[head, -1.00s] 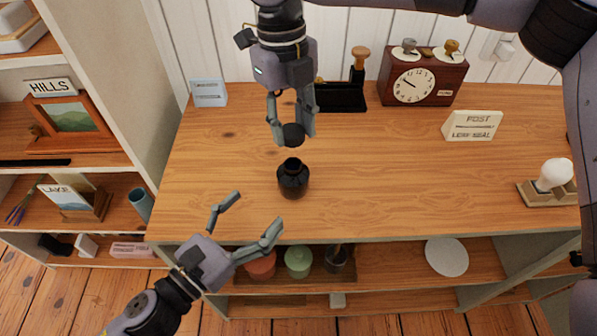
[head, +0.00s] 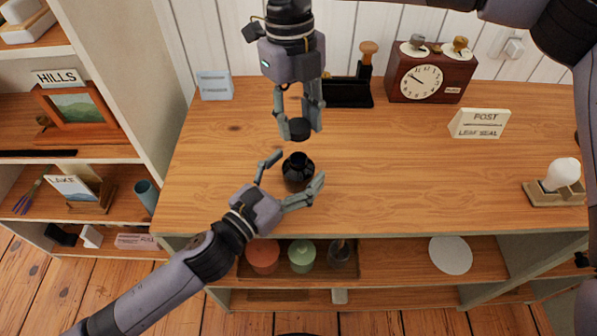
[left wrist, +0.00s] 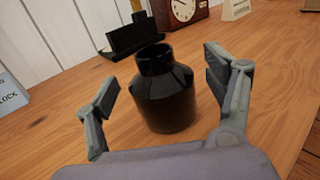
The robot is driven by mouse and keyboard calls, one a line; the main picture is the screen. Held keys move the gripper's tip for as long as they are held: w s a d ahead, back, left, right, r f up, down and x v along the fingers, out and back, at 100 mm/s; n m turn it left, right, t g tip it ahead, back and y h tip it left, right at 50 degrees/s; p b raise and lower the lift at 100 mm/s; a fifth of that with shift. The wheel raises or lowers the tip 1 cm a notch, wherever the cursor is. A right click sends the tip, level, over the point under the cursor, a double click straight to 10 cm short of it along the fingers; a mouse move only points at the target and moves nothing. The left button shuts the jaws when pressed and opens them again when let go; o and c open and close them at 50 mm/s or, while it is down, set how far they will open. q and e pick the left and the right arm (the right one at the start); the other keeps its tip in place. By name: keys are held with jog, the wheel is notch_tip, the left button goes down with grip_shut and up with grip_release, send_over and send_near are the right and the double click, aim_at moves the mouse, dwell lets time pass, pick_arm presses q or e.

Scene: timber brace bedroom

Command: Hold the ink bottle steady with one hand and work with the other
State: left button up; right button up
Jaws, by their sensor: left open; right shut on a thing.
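The black ink bottle (head: 297,172) stands upright and open-mouthed on the wooden desk top (head: 400,180). In the left wrist view the ink bottle (left wrist: 166,95) sits between the spread fingers, with gaps on both sides. My left gripper (head: 291,181) is open, its fingers on either side of the bottle; I see no clear contact. My right gripper (head: 298,127) is shut on a black cap (head: 299,129), held above and just behind the bottle, apart from it.
A black stand with a wooden-handled tool (head: 349,92), a clock box (head: 428,76), a "POST LEAF SEAL" sign (head: 479,123) and a bulb-shaped object on a base (head: 562,174) stand around the desk. A blue card (head: 214,86) is at back left. The desk's middle right is clear.

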pick_arm(q)
jog(key=shift+w+d, duration=0.35)
jog(key=shift+w, duration=0.1)
jog(key=shift+c, duration=0.3)
jog(key=c, duration=1.7)
jog(key=shift+c, duration=0.2)
pick_arm(e)
send_over(299, 160)
jog(key=shift+w+a+f, duration=0.1)
jog(key=shift+w+f, duration=0.05)
jog(key=shift+f, duration=1.1)
jog(key=shift+w+f, duration=0.1)
jog(key=shift+f, duration=1.1)
